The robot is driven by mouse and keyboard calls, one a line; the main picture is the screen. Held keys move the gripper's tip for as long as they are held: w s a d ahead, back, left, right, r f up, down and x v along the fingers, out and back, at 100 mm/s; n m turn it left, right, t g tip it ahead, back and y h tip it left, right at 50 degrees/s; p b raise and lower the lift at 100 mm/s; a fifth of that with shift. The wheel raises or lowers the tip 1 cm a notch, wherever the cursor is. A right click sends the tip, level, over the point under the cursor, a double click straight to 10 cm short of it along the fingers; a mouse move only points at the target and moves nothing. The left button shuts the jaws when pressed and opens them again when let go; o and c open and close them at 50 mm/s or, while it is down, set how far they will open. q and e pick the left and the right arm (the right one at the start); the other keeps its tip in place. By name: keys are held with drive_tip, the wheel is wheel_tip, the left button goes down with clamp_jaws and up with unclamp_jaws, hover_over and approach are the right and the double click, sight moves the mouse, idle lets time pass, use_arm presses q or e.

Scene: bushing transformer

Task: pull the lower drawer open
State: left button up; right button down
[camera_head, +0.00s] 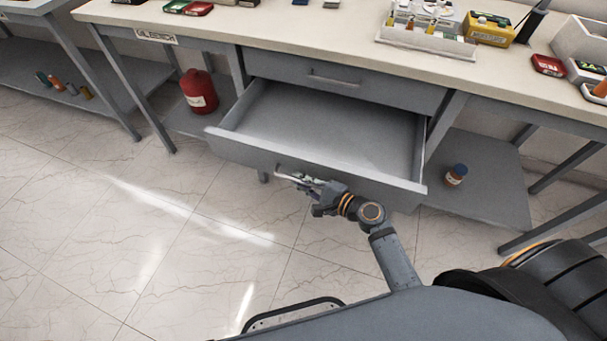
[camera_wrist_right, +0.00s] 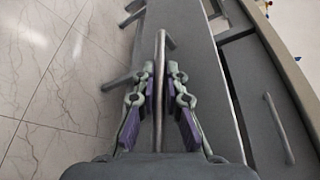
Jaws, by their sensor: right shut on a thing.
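The lower drawer (camera_head: 330,130) is pulled well out from the grey workbench, and its inside looks empty. Its front panel faces me, with a bar handle (camera_head: 290,175) on it. My right gripper (camera_head: 302,181) is at this handle. In the right wrist view the handle (camera_wrist_right: 160,85) stands between the two fingers of the right gripper (camera_wrist_right: 160,105), which is shut on it. The upper drawer (camera_head: 345,88) is shut above, and its handle (camera_wrist_right: 278,128) also shows in the right wrist view. My left gripper is not in view.
The workbench top (camera_head: 300,35) carries trays and small boxes. A red container (camera_head: 198,92) stands on the lower shelf left of the drawer, and a small brown bottle (camera_head: 456,175) on the right shelf. The tiled floor (camera_head: 130,220) at left is clear.

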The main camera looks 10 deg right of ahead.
drive_tip(key=c, duration=1.7)
unclamp_jaws()
drive_tip(key=shift+s+d, duration=0.1)
drive_tip(key=v, duration=1.1)
drive_tip(key=shift+s+d, duration=0.25)
drive_tip(key=shift+r, duration=0.1)
